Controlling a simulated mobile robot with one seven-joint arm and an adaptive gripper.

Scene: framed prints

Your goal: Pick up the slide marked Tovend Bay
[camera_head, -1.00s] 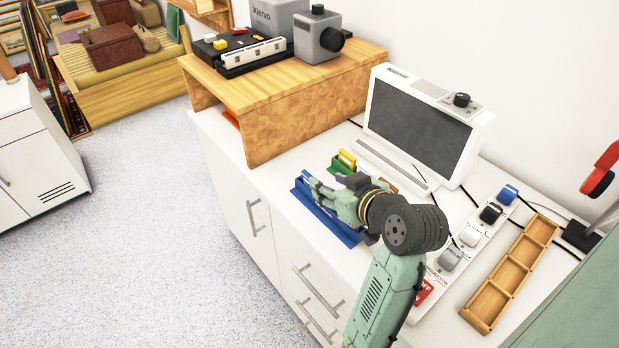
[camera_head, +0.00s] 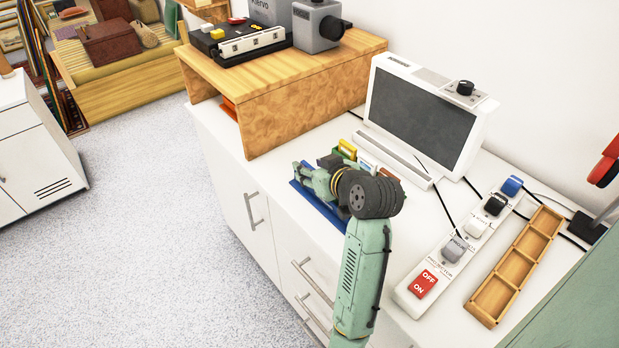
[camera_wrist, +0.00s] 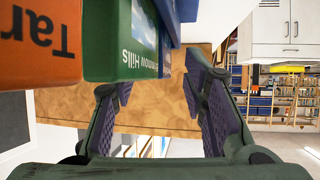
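My gripper (camera_wrist: 160,95) is open, with its two fingers apart and a wooden surface visible between them. In the head view my gripper (camera_head: 306,176) is low over the blue tray (camera_head: 326,212) on the white cabinet, partly hiding it. In the wrist view, close boxes show upside-down labels: an orange one (camera_wrist: 40,70) reading "Tar…", a green one (camera_wrist: 105,45) ending in "Hills", and blue (camera_wrist: 165,28) beside them. Near my gripper in the head view are a yellow piece (camera_head: 347,149) and a white-and-blue piece (camera_head: 367,165). No "Tovend Bay" label is readable.
A wooden riser (camera_head: 300,105) with a grey projector (camera_head: 318,28) stands behind my gripper. A white screen unit (camera_head: 425,115) stands to the right. A power strip (camera_head: 455,250) and an empty wooden compartment tray (camera_head: 517,265) lie farther right, with black cables between.

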